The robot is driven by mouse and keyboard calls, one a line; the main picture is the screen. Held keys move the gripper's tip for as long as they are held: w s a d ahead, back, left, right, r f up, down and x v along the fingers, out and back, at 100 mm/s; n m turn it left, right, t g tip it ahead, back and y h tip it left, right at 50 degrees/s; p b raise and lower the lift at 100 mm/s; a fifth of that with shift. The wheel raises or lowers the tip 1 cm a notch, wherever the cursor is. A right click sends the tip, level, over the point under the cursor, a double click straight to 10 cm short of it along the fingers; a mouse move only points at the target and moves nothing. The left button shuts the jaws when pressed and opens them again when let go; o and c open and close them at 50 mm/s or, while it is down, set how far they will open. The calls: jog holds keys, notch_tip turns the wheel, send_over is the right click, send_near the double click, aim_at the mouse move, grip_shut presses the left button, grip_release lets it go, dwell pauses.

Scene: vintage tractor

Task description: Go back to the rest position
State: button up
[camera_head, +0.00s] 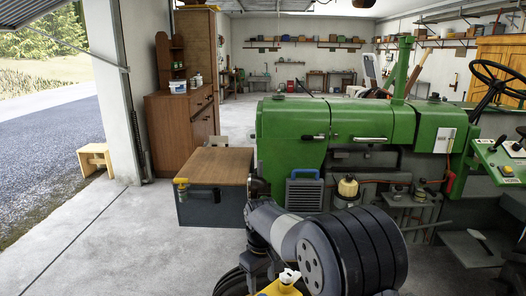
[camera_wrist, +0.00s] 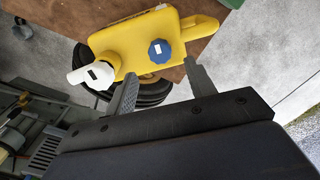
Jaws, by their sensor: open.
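My gripper (camera_wrist: 162,68) shows in the wrist view with its two grey fingers spread apart and nothing seen held between them. Beyond the fingertips is a yellow canister (camera_wrist: 133,48) with a blue cap and a white spout. The right fingertip appears close to it; I cannot tell whether they touch. A yellow piece with a white top, which looks like the same canister (camera_head: 282,287), shows at the bottom edge of the head view, mostly cut off. My arm crosses the lower middle of that view, and the gripper's fingers cannot be made out there.
The green tractor (camera_head: 350,125) stands close on the right. A low bench with a wooden top (camera_head: 217,165) stands ahead, left of it. A brown cabinet (camera_head: 180,110) is behind, and a small wooden stool (camera_head: 96,160) is by the doorway. Concrete floor at left is clear.

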aim_at(262, 294)
notch_tip(262, 294, down, 6)
jog(key=shift+r, duration=0.25)
jog(key=shift+f, duration=0.35)
jog(key=n+p, duration=0.1)
jog(key=n, duration=0.4)
jog(key=shift+r, duration=0.1)
jog(key=n, duration=0.4)
jog(key=shift+n+p, duration=0.3)
jog(key=shift+p, duration=0.1)
jog(key=n+p, duration=0.1)
jog(key=n, duration=0.2)
jog(key=shift+n, duration=0.4)
jog(key=n+p, duration=0.1)
jog(key=n, duration=0.3)
jog(key=shift+p, duration=0.3)
jog(key=shift+r+n, duration=0.2)
jog(key=shift+n, duration=0.2)
jog(key=shift+r, duration=1.1)
jog(key=shift+d+r, duration=0.1)
